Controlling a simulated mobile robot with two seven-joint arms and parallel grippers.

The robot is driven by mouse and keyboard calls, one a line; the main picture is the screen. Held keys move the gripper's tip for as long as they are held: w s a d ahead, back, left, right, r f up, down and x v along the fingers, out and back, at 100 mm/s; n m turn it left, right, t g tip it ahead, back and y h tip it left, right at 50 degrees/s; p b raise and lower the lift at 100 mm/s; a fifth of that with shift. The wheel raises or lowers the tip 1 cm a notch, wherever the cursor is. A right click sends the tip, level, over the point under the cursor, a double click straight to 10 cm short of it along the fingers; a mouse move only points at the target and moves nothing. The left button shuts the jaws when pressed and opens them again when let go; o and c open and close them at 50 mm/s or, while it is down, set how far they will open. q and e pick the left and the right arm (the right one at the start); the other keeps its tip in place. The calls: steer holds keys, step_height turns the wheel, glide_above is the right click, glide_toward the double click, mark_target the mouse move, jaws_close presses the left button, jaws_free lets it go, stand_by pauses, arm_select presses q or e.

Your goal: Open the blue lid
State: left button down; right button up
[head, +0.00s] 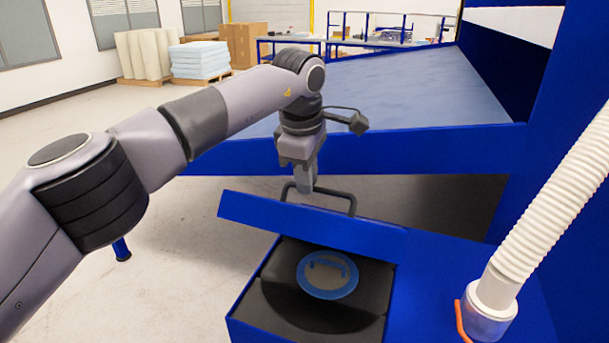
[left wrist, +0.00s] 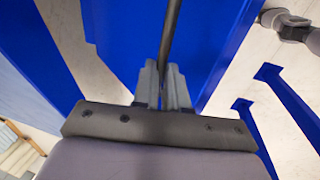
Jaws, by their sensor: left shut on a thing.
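The blue lid (head: 310,222) is swung up and tilted in the head view, with the dark box opening below it uncovered. A black bar handle (head: 352,200) stands on the lid's upper edge. My left gripper (head: 304,188) is above the lid and shut on the handle. In the left wrist view the handle bar (left wrist: 172,45) runs between the two fingers of the gripper (left wrist: 163,85). My right gripper is in neither view.
Inside the blue box (head: 240,325) is a dark recess with a round blue ring (head: 328,275). A white corrugated hose (head: 550,205) stands at the right. A large blue-framed table (head: 400,90) lies behind the lid. The floor at the left is clear.

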arm_select(q)
steer(key=shift+w+f, duration=0.15)
steer(key=shift+f, duration=0.25)
steer(key=c, duration=1.6)
jaws_free()
steer(key=o, duration=0.4)
steer(key=shift+w+f, duration=0.15)
steer(key=shift+w, duration=0.05)
steer(key=shift+o, duration=0.2)
steer(key=shift+w+d+f, duration=0.1)
steer(key=shift+w, duration=0.15)
steer(key=shift+s+r, duration=0.1)
steer(key=shift+r, duration=0.1)
steer(key=shift+r, duration=0.1)
step_height(320, 180, up, 7)
steer(key=s, duration=0.1)
steer(key=shift+s+a, duration=0.2)
